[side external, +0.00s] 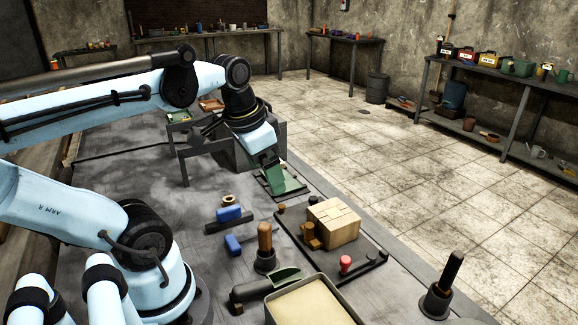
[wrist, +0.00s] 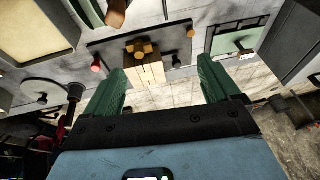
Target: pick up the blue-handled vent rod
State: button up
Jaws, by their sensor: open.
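Two blue-handled pieces lie on the dark table in the side external view: a blue handle with a dark bar (side external: 229,214), and a shorter blue piece (side external: 235,243) nearer the camera. I cannot tell which is the vent rod; any thin rod is too small to see. Neither shows in the wrist view. My gripper (side external: 274,182) is above the table, beyond and to the right of both blue pieces, near a dark plate (side external: 296,187). In the wrist view my gripper (wrist: 161,66) has its green fingers wide apart, with nothing held between them.
A wooden block (side external: 337,226) with knobs stands on a dark board, near a red-knobbed piece (side external: 345,263). A wooden-handled tool (side external: 265,240) stands upright beside the shorter blue piece. A sand-filled tray (side external: 308,303) is at the front. A dark box (side external: 233,151) stands behind my gripper.

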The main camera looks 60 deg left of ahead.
jog(key=s+a+g+h, duration=0.1)
jog(key=s+a+g, duration=0.3)
jog(key=s, duration=0.4)
send_over(232, 241)
jog(key=shift+t, duration=0.3)
jog(key=shift+s+f, duration=0.15)
jog(key=shift+f, duration=6.15)
jog(key=shift+w+f, duration=0.2)
jog(key=shift+f, duration=2.35)
jog(key=shift+c, duration=0.4)
jog(key=c, duration=1.1)
